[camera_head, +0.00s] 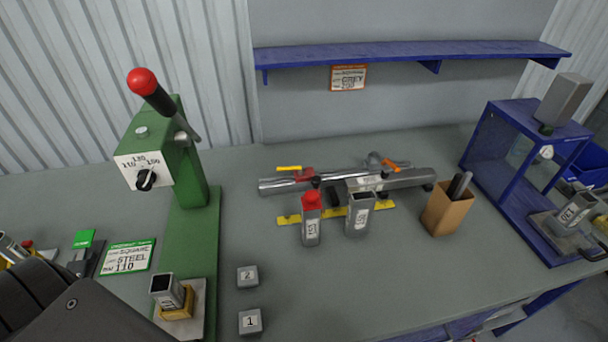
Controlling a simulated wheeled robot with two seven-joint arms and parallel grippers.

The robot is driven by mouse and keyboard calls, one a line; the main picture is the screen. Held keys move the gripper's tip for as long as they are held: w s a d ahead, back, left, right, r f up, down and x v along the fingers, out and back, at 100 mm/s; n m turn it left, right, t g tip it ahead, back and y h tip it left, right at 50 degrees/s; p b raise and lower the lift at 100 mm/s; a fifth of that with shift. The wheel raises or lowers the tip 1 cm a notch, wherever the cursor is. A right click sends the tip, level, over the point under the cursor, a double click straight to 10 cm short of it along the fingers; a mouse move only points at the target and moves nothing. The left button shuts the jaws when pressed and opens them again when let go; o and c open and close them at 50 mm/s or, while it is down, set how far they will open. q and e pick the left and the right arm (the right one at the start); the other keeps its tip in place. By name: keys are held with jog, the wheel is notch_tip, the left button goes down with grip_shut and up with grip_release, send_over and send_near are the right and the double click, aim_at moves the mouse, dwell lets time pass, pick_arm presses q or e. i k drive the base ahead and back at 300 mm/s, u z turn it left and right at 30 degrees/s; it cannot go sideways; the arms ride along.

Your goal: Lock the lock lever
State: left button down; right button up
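No part is labelled as the lock lever, and I cannot tell which one it is. A yellow-tipped handle (289,168) with a red part sits behind a horizontal metal bar (330,182) at the middle of the table. An orange handle (393,165) sits at the bar's back, right of it. A black lever with a red ball (142,82) rises from a green press (188,165) at the left and leans up to the left. A dark part of my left arm shows at the bottom left. No gripper fingers are in view.
The press base holds a grey square tube in a yellow holder (177,309). Numbered grey blocks (247,276) lie beside it. A red-topped block (311,230), a grey tube (358,219), a brown cup (447,210) and a blue frame (477,142) stand rightward. The front middle is clear.

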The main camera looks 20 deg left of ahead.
aim_at(301, 170)
jog(key=u, duration=1.35)
jog(key=k, duration=0.8)
jog(key=z, duration=1.4)
